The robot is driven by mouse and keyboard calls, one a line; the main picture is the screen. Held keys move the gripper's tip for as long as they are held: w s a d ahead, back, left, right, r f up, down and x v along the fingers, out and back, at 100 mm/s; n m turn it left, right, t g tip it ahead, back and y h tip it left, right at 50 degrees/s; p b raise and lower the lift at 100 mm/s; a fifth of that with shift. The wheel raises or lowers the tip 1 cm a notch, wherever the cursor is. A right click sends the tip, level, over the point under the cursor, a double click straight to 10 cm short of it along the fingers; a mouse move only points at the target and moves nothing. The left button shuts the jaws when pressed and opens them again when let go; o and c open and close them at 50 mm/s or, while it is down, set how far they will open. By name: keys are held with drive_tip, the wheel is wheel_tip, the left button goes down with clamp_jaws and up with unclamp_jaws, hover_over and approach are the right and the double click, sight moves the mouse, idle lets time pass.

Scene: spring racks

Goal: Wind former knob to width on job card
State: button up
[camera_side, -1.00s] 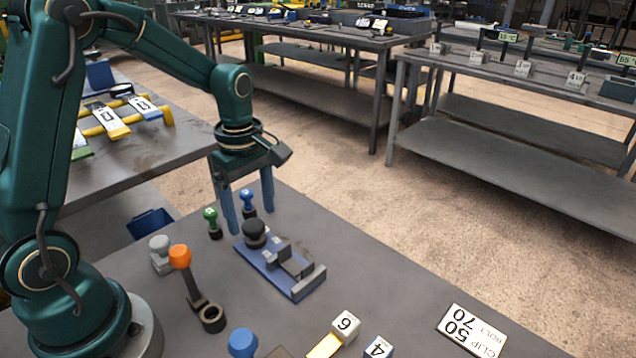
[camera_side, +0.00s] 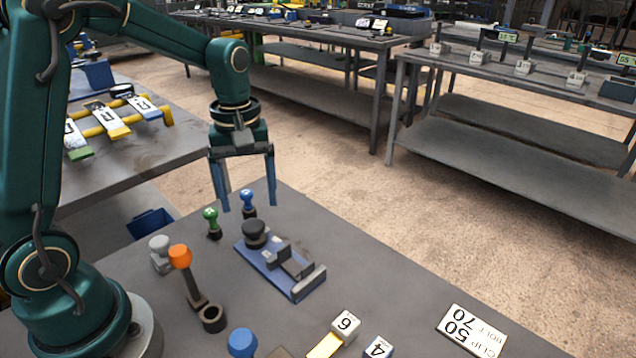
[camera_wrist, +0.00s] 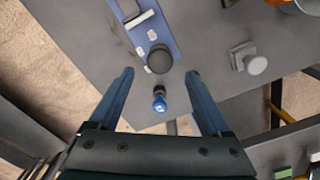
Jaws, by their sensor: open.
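The former (camera_side: 283,269) has a blue base with grey jaw blocks and lies on the near bench. Its dark round knob (camera_side: 254,233) stands at the far left end of the base; the knob also shows in the wrist view (camera_wrist: 159,60). The job card (camera_side: 472,330) lies flat at the bench's right, reading "CLIP 50" and "BOLT 70". My gripper (camera_side: 246,207) is open and empty, pointing down, above and slightly behind the knob. In the wrist view the knob lies beyond my fingertips (camera_wrist: 160,76), nearly centred between them.
Blue (camera_side: 247,200) and green (camera_side: 211,221) topped stamps stand behind the former. An orange-topped lever (camera_side: 181,258) and a grey knobbed block (camera_side: 160,252) stand left. Blocks marked 6 (camera_side: 345,325) and 4 (camera_side: 377,348) sit at the front.

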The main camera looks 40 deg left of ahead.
sight(253, 224)
drive_tip(key=shift+m, duration=1.2)
drive_tip(key=shift+f, duration=2.65)
clamp_jaws()
unclamp_jaws()
